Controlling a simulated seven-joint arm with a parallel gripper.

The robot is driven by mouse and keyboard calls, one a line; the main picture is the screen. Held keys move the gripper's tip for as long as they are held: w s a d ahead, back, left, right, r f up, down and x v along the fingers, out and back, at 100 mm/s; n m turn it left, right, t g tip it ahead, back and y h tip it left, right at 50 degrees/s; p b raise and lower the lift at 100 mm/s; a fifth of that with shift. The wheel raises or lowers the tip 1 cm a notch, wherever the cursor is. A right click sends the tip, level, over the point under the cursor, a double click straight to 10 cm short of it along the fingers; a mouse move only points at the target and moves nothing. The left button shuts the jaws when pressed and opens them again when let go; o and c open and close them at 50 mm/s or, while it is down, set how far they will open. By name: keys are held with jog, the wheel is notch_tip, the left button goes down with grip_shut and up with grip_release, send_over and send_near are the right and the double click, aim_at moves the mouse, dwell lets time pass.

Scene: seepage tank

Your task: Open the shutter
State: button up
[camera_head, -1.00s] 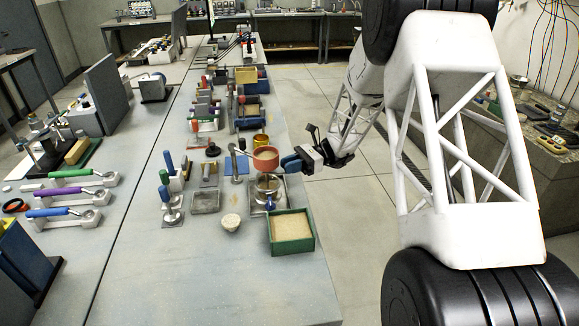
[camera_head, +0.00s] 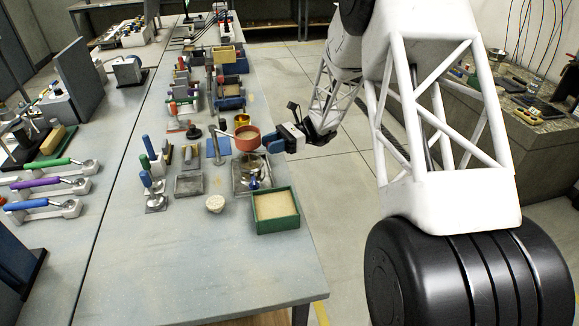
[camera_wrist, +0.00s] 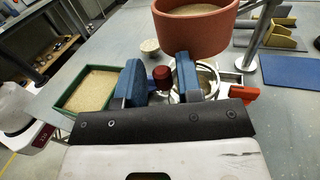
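I cannot single out the shutter for sure. A terracotta-red round bowl of sand-coloured fill (camera_head: 247,138) is held on a metal post; it also shows in the wrist view (camera_wrist: 196,30). Below it sits a clear round vessel on a metal plate (camera_head: 247,173), partly hidden by my fingers in the wrist view. A dark red knob (camera_wrist: 162,78) shows between my two blue fingertips. My gripper (camera_wrist: 160,80) is open, with small gaps on both sides of the knob. In the head view, my gripper (camera_head: 275,143) is just right of the bowl.
A green box of sand (camera_head: 275,210) stands in front of the vessel, and a small pale cup (camera_head: 215,203) to its left. An orange-red piece (camera_wrist: 244,92) is close to my right finger. The table's front part is clear.

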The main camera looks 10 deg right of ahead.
jog(key=shift+s+t, duration=0.1)
jog(key=shift+t, duration=0.2)
jog(key=shift+s+d+m+t, duration=2.55)
jog(key=shift+d+m+t, duration=0.6)
jog(key=shift+t, duration=1.65)
jog(key=s+a+r+n+g+h, duration=0.1)
jog(key=s+r+n+g+h, duration=0.1)
jog(key=s, duration=0.5)
jog(key=s+a+r+n+g+h, duration=0.2)
jog(key=s+r+n+h, duration=0.2)
jog(key=s, duration=0.4)
jog(key=s+a+r+n+g+h, duration=0.2)
jog(key=s+r+n+h, duration=0.2)
jog(key=s+n, duration=0.3)
jog(key=shift+s+r, duration=0.3)
jog(key=shift+s, duration=0.25)
jog(key=shift+a, duration=0.15)
